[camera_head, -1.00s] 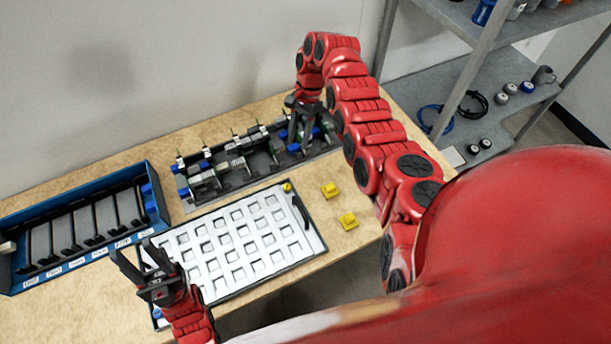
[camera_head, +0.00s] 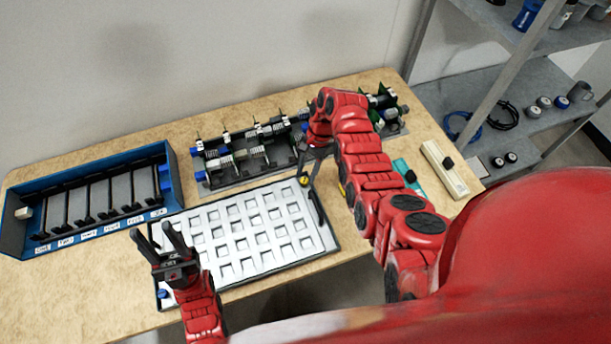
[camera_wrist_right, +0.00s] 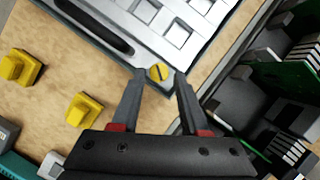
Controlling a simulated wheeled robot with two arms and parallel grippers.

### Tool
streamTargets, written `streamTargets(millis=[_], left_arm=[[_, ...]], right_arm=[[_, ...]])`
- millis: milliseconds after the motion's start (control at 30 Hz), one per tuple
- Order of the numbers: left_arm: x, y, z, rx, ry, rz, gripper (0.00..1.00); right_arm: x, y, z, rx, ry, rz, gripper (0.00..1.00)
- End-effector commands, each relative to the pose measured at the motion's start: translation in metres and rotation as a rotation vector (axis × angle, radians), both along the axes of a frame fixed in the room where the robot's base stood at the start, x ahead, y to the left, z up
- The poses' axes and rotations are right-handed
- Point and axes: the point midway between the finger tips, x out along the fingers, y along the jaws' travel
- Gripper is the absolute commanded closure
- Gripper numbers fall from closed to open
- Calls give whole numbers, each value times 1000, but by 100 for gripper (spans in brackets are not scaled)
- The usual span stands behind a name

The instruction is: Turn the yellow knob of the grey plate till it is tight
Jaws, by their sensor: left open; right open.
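The grey plate (camera_head: 325,238) with rows of square windows lies on the table. Its yellow knob (camera_head: 304,181) is at the upper right corner. In the right wrist view the yellow knob (camera_wrist_right: 160,73), with a dark slot across it, appears between the two fingertips. My right gripper (camera_head: 311,176) is open at that corner, its fingers (camera_wrist_right: 161,80) on either side of the knob in the picture; I cannot tell whether they touch it. My left gripper (camera_head: 150,233) is open and empty over the plate's left edge.
A blue rack (camera_head: 172,190) with black dividers stands at left. A dark tray of circuit parts (camera_head: 215,184) lies behind the plate. Loose yellow pieces (camera_wrist_right: 85,110) lie beside the plate. A beige device (camera_head: 444,168) is at the right, near the metal shelf (camera_head: 425,95).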

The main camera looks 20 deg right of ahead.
Motion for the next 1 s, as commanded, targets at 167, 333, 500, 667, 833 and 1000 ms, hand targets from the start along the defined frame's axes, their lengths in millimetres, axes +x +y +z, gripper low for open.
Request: streamTargets(millis=[167,333,500,667,833,1000], left_arm=[[0,0,5,0,0,0,53],[0,0,5,0,0,0,53],[0,0,5,0,0,0,53],[0,0,5,0,0,0,53],[0,0,5,0,0,0,53],[0,0,6,0,0,0,53]], right_arm=[[-4,4,-11,0,2,0,56],[-4,5,-14,-1,1,0,56],[-4,5,-14,-1,1,0,61],[-4,5,-14,0,2,-1,90],[-4,5,-14,0,2,-1,100],[-4,5,-13,0,1,-5,100]])
